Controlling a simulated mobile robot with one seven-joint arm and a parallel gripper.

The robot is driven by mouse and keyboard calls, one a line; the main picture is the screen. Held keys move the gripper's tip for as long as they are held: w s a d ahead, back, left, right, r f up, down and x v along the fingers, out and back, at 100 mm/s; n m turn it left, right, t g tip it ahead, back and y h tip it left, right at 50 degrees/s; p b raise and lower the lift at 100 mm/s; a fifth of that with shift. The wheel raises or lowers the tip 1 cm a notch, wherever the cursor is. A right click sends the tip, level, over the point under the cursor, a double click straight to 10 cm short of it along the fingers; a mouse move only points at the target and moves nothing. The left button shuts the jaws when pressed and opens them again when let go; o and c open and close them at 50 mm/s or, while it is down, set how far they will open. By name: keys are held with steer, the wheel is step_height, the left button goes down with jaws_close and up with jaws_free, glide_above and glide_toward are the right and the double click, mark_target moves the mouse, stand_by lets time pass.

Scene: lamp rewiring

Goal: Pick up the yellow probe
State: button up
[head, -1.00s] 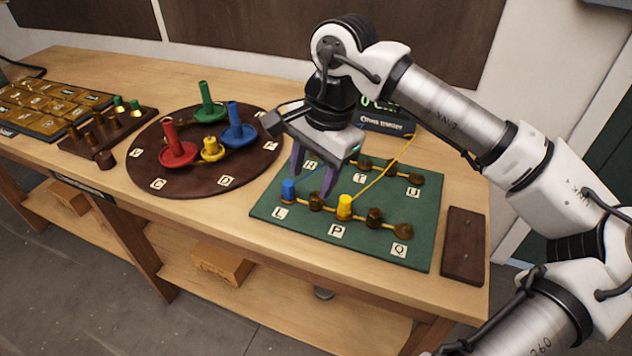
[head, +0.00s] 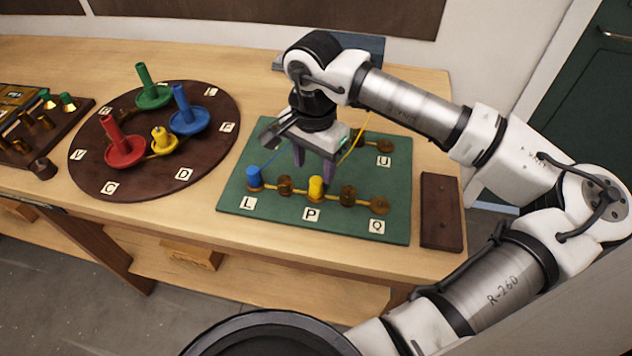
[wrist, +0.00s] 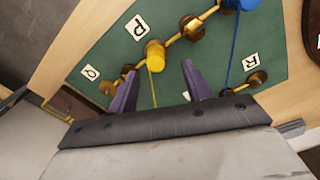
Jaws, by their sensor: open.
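The yellow probe (head: 316,188) stands on a brass post at P on the green board (head: 237,196), with a yellow wire running back from it. It also shows in the wrist view (wrist: 155,56), just beyond and between the purple fingertips. My gripper (head: 314,169) is open and empty, pointing down behind and slightly above the yellow probe. In the wrist view the open fingers (wrist: 160,70) frame the probe's near end from either side; I cannot tell whether they touch it. The wire passes between them.
The blue probe (head: 254,176) stands at L on the same brass row, with a blue wire. Bare brass posts (head: 348,195) flank the yellow probe. A brown block (head: 440,212) lies right of the green board.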

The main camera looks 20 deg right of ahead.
mark_target(317, 180)
steer(key=f, duration=0.1)
steer(key=f+p, duration=0.2)
steer(key=f, duration=0.1)
steer(key=shift+s+d+f, duration=0.1)
steer(key=shift+s, duration=0.2)
steer(key=shift+f, duration=0.45)
jaws_close()
steer(key=shift+r, duration=0.15)
